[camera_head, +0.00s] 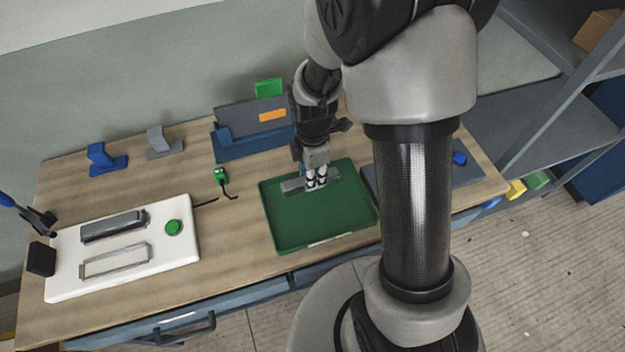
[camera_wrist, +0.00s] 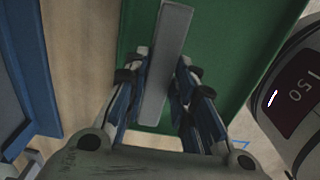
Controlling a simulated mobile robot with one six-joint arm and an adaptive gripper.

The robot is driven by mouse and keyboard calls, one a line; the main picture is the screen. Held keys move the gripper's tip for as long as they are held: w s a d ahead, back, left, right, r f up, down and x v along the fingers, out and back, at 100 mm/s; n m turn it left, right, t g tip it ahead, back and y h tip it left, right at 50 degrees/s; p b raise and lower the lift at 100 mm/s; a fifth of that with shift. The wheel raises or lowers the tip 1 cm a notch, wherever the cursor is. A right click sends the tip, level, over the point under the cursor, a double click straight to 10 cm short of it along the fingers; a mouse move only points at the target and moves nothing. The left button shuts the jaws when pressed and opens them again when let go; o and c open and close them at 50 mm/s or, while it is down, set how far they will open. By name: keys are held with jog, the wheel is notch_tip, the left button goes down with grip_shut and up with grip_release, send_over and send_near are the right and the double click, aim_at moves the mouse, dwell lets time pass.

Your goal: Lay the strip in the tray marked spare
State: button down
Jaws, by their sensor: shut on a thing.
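The grey strip (camera_head: 293,185) is in my gripper (camera_head: 317,183), over the far part of a green tray (camera_head: 310,222). In the wrist view, the strip (camera_wrist: 170,55) stands between the two fingers of my gripper (camera_wrist: 160,85), which are shut on it. The green tray (camera_wrist: 225,50) lies beneath it. I cannot tell whether the strip touches the tray floor. A pale label sits on the tray's front edge, too small to read. The rest of the tray looks empty.
A white board (camera_head: 165,272) with a grey bar and a green button (camera_head: 173,227) lies left. A blue stand (camera_head: 250,146) is behind the tray. A dark grey tray (camera_head: 466,178) with a blue piece is right, partly hidden by my arm. A dark display (camera_wrist: 298,100) shows digits.

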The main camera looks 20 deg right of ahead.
jog(key=shift+f, duration=1.25)
jog(key=shift+f+b, duration=0.15)
jog(key=shift+b, duration=0.25)
jog(key=c, duration=1.3)
grip_release()
jog(key=s+r+m+t+p, duration=0.1)
jog(key=s+r+m+p, duration=0.2)
jog(key=r, duration=0.9)
jog(key=s+r+m+t+p, duration=0.1)
jog(key=s+r+m, duration=0.3)
jog(key=r, duration=0.8)
jog(key=s+r+m+t, duration=0.1)
jog(key=s+r+m, duration=0.1)
jog(key=s+m, duration=0.1)
jog(key=s+r+m, duration=0.1)
jog(key=s+m, duration=0.2)
jog(key=m, duration=0.1)
jog(key=s+r+m+t, duration=0.1)
jog(key=s+r+m, duration=0.1)
jog(key=s+m, duration=0.1)
jog(key=shift+s+a+r+m+t, duration=0.25)
jog(key=shift+r+m+t, duration=0.1)
jog(key=shift+m, duration=0.15)
